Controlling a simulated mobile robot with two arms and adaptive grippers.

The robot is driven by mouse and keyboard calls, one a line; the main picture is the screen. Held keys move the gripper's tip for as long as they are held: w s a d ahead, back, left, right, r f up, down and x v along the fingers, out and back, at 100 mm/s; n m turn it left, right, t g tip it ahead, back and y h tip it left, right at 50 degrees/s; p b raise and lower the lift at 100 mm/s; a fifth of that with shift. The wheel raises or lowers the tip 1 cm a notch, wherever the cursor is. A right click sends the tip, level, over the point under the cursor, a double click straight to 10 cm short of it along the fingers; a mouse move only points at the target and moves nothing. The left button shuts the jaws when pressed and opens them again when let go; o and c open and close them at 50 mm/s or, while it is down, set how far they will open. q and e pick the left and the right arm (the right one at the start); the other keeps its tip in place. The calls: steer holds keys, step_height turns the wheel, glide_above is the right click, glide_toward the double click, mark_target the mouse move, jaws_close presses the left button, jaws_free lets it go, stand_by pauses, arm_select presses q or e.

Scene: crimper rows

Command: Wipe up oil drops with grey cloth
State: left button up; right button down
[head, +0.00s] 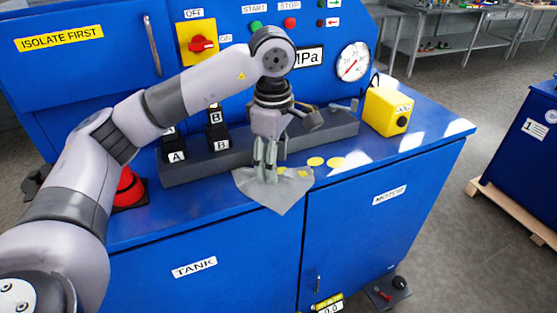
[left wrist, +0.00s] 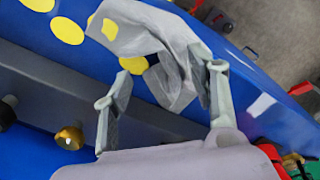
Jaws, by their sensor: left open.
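The grey cloth (head: 279,194) lies crumpled on the blue bench top, with a pointed corner hanging over the front edge. It also shows in the left wrist view (left wrist: 133,38), with a raised fold beside one finger and yellow patches on it. My left gripper (head: 265,178) points down at the cloth, fingers apart. In the left wrist view the open fingers (left wrist: 162,86) stand on either side of the raised fold. Yellow oil drops (head: 315,161) and (head: 336,163) lie right of the gripper. Other drops (left wrist: 68,30) show beside the cloth; some are partly covered. My right gripper is out of view.
A dark grey rail (head: 200,168) with black blocks marked A and B runs behind the cloth. A yellow box (head: 388,111) stands at the right, a red button (head: 129,188) at the left.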

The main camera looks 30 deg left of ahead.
mark_target(277, 186)
arm_select(q)
steer(key=shift+o, duration=1.3)
steer(key=shift+s+f, duration=0.1)
steer(key=shift+f, duration=0.45)
steer(key=shift+d+f+b, duration=0.1)
steer(key=shift+f+b, duration=0.25)
steer(key=shift+s+d+f+b, duration=0.2)
steer(key=shift+d+f+b, duration=0.2)
steer(key=shift+f+b, duration=0.15)
steer(key=shift+w+a, duration=0.1)
steer(key=shift+a, duration=0.15)
steer(key=shift+c, duration=0.3)
steer(key=shift+w+a+f, duration=0.2)
steer(key=shift+w+a, duration=0.1)
steer(key=shift+a, duration=0.25)
steer(key=shift+c, duration=0.4)
steer(key=shift+r, duration=0.1)
steer(key=shift+c, duration=0.3)
steer(key=shift+r, duration=0.15)
steer(key=shift+c, duration=0.8)
